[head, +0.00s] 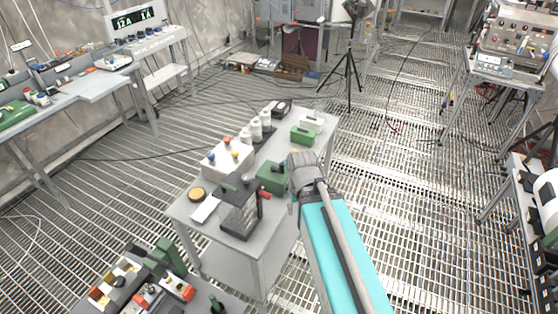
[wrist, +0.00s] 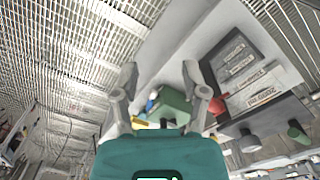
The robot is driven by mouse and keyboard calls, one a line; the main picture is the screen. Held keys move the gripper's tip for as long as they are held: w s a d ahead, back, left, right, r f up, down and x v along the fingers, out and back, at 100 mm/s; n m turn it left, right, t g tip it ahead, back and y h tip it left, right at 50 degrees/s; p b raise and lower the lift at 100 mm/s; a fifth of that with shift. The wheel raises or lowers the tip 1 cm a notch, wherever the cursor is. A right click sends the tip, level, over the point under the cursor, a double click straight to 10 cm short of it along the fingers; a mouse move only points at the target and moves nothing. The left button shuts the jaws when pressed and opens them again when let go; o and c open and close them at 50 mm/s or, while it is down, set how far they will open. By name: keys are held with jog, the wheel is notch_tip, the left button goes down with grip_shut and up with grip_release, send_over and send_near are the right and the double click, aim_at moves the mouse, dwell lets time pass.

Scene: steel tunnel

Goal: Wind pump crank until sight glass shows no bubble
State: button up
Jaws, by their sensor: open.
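My gripper (wrist: 160,78) is open and empty in the wrist view, its two grey fingers spread apart. A green block (wrist: 174,104) with a blue part beside it shows between and beyond the fingers, apparently not gripped. A dark unit with pale label plates (wrist: 240,66) lies to the right, with a red part (wrist: 217,106) near the right finger. In the head view a dark unit (head: 240,220) stands at the table's near end, and a green block (head: 270,177) sits beside my arm. I cannot clearly make out the crank or sight glass; my gripper is mostly hidden there.
The grey table (head: 232,262) also bears a white box (head: 226,158) with coloured knobs, white bottles (head: 256,128) and a small green box (head: 302,134). Another bench with devices (head: 140,282) is at the lower left. A tripod (head: 348,78) stands behind. Grated floor is open to the right.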

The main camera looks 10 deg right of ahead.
jog(key=shift+w+d, duration=0.15)
jog(key=shift+w, duration=0.05)
jog(key=shift+o, duration=0.6)
jog(key=shift+d, duration=0.1)
notch_tip(320, 180, up, 5)
jog(key=n+p, duration=0.5)
jog(key=n, duration=1.6)
send_over(282, 164)
jog(key=shift+w, duration=0.1)
jog(key=shift+f, duration=0.15)
notch_tip(282, 164, down, 14)
jog(key=b, duration=1.4)
jog(key=shift+r, duration=0.2)
